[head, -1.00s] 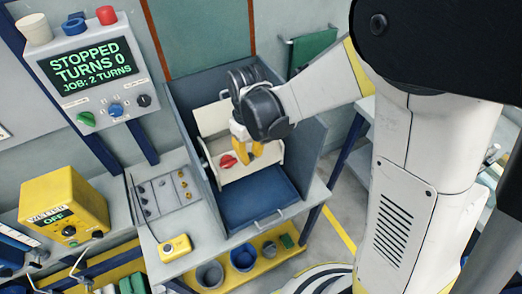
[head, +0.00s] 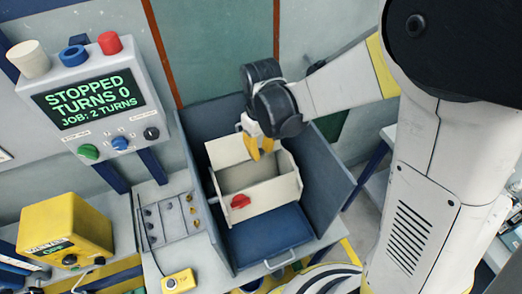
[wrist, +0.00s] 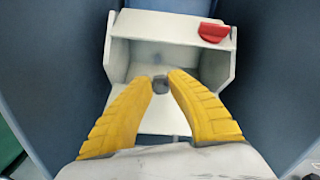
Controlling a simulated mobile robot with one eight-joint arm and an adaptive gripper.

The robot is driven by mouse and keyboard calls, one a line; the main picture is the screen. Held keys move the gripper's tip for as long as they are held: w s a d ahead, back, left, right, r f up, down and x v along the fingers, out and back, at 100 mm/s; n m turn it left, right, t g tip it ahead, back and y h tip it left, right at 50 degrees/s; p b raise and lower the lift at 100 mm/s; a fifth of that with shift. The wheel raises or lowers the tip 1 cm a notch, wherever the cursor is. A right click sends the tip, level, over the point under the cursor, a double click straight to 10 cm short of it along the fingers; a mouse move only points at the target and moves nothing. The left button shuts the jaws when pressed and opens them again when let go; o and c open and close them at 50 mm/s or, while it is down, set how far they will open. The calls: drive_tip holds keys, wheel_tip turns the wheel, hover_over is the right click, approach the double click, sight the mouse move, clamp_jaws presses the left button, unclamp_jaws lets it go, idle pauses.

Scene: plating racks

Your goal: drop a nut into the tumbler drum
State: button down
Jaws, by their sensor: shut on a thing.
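The tumbler drum (head: 225,185) is a cream-white open box with a red knob (head: 240,201), set inside a blue-grey cabinet. It also fills the upper middle of the wrist view (wrist: 212,68), with the red knob (wrist: 213,32) at its upper right. My gripper (head: 261,150) is over the drum's back part in the head view. In the wrist view its yellow fingers (wrist: 160,84) are shut on a small dark grey nut (wrist: 160,88), held at their tips in front of the drum's opening. The nut cannot be made out in the head view.
Blue-grey cabinet walls (head: 325,182) flank the drum, with a blue drawer front (head: 268,232) below. A divided tray (head: 178,230) with small grey and brass-coloured pieces lies left. The panel screen (head: 90,104) reads STOPPED, TURNS 0. A yellow box (head: 62,228) stands lower left.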

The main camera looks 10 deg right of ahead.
sight(261, 155)
drive_tip(key=shift+s+f+b, duration=0.45)
drive_tip(key=shift+s+f, duration=0.05)
drive_tip(key=shift+f, duration=0.05)
wheel_tip(261, 155, down, 5)
drive_tip(key=b, duration=0.3)
drive_tip(key=shift+w+r, duration=0.1)
drive_tip(key=shift+r, duration=0.1)
drive_tip(key=c, duration=1.3)
unclamp_jaws()
drive_tip(key=shift+r, duration=0.1)
wheel_tip(261, 155, up, 12)
drive_tip(key=shift+f, duration=0.1)
